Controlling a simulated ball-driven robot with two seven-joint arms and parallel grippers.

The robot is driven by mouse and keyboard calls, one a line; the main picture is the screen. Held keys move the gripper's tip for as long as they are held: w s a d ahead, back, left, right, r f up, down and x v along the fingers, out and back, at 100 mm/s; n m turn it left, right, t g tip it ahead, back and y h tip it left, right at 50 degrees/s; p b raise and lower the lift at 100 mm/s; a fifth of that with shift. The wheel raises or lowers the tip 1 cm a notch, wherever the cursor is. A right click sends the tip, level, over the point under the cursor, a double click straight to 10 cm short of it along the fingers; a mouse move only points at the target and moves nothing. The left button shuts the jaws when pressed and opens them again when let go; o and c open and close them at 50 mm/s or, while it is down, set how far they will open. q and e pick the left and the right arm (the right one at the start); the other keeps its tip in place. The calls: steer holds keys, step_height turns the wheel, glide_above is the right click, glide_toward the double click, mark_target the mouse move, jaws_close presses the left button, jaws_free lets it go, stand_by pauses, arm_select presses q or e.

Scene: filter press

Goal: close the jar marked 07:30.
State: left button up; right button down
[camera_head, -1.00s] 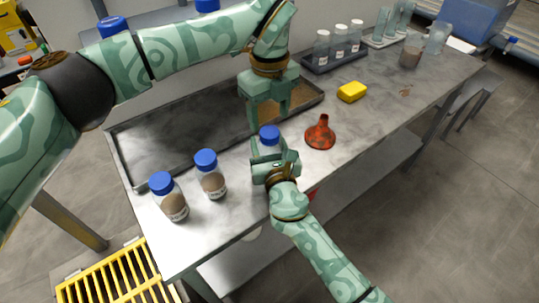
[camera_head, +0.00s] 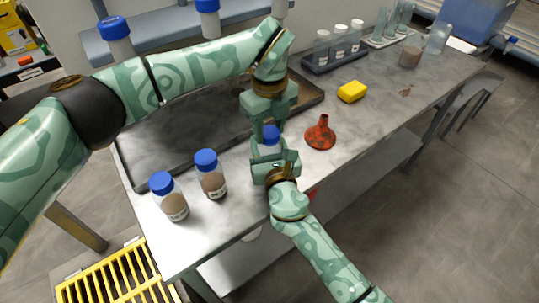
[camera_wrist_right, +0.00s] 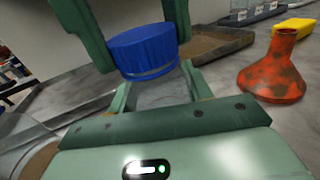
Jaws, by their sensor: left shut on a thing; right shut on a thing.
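A clear jar (camera_wrist_right: 160,90) stands upright near the table's front edge, its body between the fingers of my right gripper (camera_head: 273,157). Its blue lid (camera_wrist_right: 145,50) sits on top; I cannot tell whether it is fully screwed on. My left gripper (camera_head: 268,124) reaches down from above, shut on the lid, with a finger on each side in the right wrist view. The jar's label is hidden, so I cannot read its mark. Two other blue-lidded jars with brown contents, a left one (camera_head: 169,197) and a right one (camera_head: 210,174), stand to the left; their labels are too small to read.
A dark shallow tray (camera_head: 150,180) lies behind the jars. A red funnel (camera_head: 320,134) stands just right of the grippers, with a yellow block (camera_head: 351,92) beyond it. A rack of white-capped bottles (camera_head: 335,61) is at the back. The front table strip between is fairly clear.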

arm_select(q)
steer(key=m, duration=1.4)
steer(key=o, duration=1.1)
steer(key=shift+r, duration=2.2)
steer(key=shift+c, duration=0.3)
